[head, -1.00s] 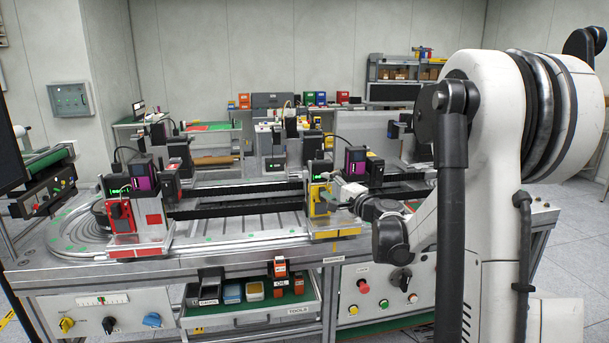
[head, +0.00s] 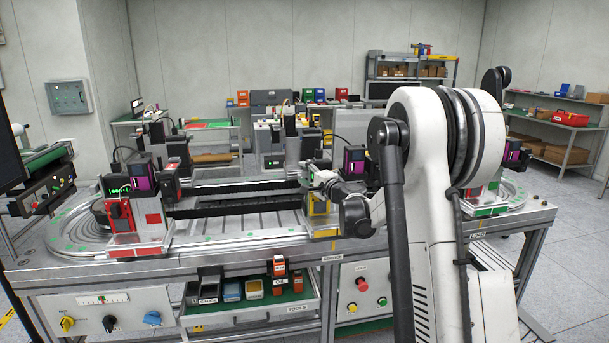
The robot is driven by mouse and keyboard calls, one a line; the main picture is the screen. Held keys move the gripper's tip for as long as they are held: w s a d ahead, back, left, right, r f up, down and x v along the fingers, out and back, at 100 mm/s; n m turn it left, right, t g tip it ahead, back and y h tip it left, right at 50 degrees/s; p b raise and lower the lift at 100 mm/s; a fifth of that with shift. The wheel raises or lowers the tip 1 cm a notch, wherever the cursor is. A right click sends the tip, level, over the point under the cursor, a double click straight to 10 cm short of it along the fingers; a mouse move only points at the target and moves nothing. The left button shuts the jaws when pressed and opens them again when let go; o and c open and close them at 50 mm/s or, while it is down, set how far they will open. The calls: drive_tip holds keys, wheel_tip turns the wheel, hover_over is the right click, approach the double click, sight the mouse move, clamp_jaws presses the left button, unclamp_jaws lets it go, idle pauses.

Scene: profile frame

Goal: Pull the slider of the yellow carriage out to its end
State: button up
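The yellow carriage (head: 321,226) stands on the front track, right of the middle of the bench. Its yellow front part shows below my gripper, and my wrist and gripper cover much of its upper part and right side. My gripper (head: 318,175) is at the upper part of the carriage, reaching in from the right. The fingers are small and blend with the carriage, so I cannot tell whether they touch it or are open or shut. The slider cannot be made out behind the gripper.
A carriage with a red front (head: 120,214) stands on the track at the left. A carriage with a green mark (head: 484,211) is at the right end. A drawer of tools (head: 250,311) lies under the bench. The track between the red and yellow carriages is clear.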

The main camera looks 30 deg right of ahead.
sight(307, 177)
clamp_jaws()
drive_tip(key=shift+s, duration=0.1)
drive_tip(key=shift+s+a+b, duration=0.25)
drive_tip(key=shift+s+b, duration=0.05)
drive_tip(key=shift+s, duration=0.55)
drive_tip(key=shift+s+a+b, duration=0.25)
drive_tip(key=shift+s, duration=0.55)
unclamp_jaws()
